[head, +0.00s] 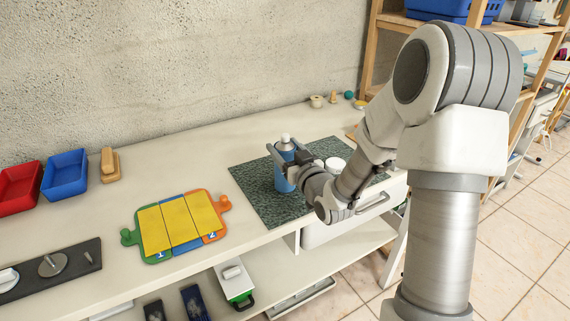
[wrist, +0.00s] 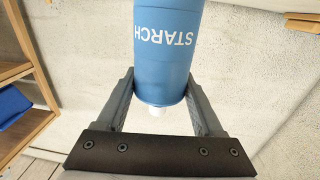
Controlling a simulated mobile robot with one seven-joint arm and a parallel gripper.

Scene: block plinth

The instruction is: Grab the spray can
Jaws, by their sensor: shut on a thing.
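The spray can (head: 284,178) is a blue cylinder with a white cap, upright over the dark speckled mat (head: 262,206) in the head view. My gripper (head: 283,157) reaches it from the right, with its fingers around the upper part of the can. In the wrist view, the blue can (wrist: 167,45) with the word STARCH stands between the two fingers of my gripper (wrist: 156,102), and its white tip shows below. My gripper is shut on the can. I cannot tell whether the can's base touches the mat.
A white round item (head: 335,164) stands on the mat, close behind my wrist. A board with yellow panels (head: 181,224) lies to the left. A blue bin (head: 65,172), a red bin (head: 19,187) and a wooden block (head: 109,164) are farther left. The worktop behind the mat is largely clear.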

